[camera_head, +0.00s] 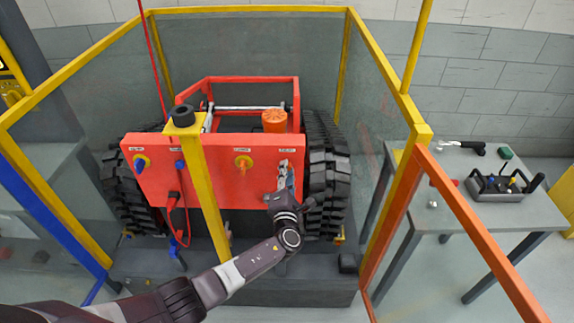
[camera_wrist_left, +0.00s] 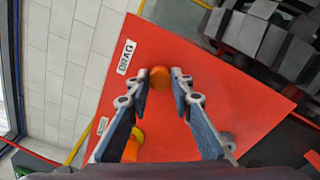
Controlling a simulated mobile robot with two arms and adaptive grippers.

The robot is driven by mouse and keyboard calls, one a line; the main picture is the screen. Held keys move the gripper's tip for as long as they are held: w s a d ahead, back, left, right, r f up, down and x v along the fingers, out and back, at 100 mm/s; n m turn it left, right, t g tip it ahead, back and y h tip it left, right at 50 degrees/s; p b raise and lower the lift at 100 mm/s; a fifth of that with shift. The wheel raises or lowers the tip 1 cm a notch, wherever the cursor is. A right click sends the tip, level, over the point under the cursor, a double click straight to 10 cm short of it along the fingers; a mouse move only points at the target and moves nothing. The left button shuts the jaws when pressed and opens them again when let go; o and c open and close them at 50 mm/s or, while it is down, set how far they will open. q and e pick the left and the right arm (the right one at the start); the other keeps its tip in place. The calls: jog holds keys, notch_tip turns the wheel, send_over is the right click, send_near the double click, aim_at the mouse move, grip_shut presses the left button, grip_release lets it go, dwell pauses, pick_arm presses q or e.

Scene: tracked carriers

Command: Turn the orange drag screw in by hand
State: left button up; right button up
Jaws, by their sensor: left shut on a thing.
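The orange drag screw (camera_wrist_left: 159,77) is a small round knob on the red panel, beside a white "DRAG" label (camera_wrist_left: 126,57) in the left wrist view. My left gripper (camera_wrist_left: 160,80) has its two fingertips on either side of the screw and is shut on it. In the head view my left gripper (camera_head: 286,175) is at the right part of the red panel (camera_head: 215,185) of the tracked carrier and hides the screw. My right gripper is not in view.
An orange knob with a yellow collar (camera_head: 243,163) sits left of the gripper; a blue one (camera_head: 140,162) is farther left. A yellow post (camera_head: 205,190) stands before the panel. A black track (camera_head: 328,175) is close on the right. A grey table (camera_head: 490,212) holds a control box (camera_head: 497,187).

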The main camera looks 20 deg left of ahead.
pick_arm(q)
jog(key=m+p, duration=0.2)
jog(key=m, duration=0.5)
jog(key=shift+f+p, duration=0.1)
jog(key=shift+p, duration=0.25)
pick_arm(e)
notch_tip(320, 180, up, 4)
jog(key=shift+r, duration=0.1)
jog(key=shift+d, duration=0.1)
pick_arm(q)
jog(key=m+p, duration=0.1)
jog(key=m, duration=0.3)
jog(key=shift+m+p, duration=0.4)
jog(key=o, duration=1)
jog(key=shift+c, duration=0.2)
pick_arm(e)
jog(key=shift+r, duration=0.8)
